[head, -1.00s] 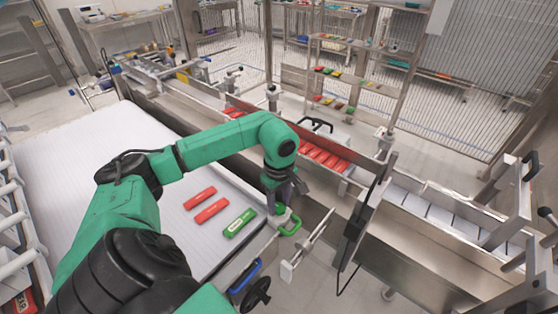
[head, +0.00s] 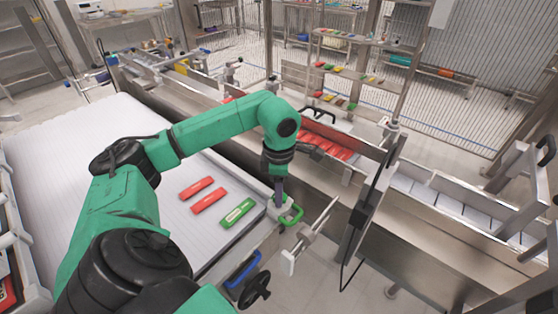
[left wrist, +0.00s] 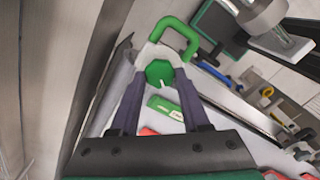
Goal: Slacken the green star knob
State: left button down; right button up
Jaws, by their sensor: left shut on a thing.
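The green star knob (left wrist: 159,73) shows in the left wrist view between the two dark fingers of my left gripper (left wrist: 160,82). The fingers are shut on its sides, and its face with a pale pointer mark is visible. A green loop handle (left wrist: 180,32) is just beyond it on a pale mount. In the head view my left gripper (head: 279,199) points down at the corner of the white belt, beside the green loop handle (head: 292,215). The knob itself is hidden there by the fingers. My right gripper is not in view.
Two red packs (head: 208,200) and a green pack (head: 237,213) lie on the white belt (head: 75,150). A blue handle (head: 243,268) and a black handwheel (head: 255,290) are below the belt end. A metal conveyor (head: 420,220) with red packs (head: 325,143) runs behind.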

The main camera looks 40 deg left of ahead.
pick_arm(q)
jog(key=n, duration=0.3)
jog(key=shift+n+b, duration=0.3)
jog(key=shift+b, duration=0.1)
jog(key=n, duration=0.3)
jog(key=shift+r+n+b, duration=0.1)
jog(key=shift+n+b, duration=0.2)
jog(key=n, duration=0.6)
jog(key=shift+w+r+n, duration=0.1)
jog(key=shift+n, duration=0.2)
jog(key=c, duration=0.6)
grip_release()
jog(key=shift+o, duration=1.1)
jog(key=shift+b, duration=0.3)
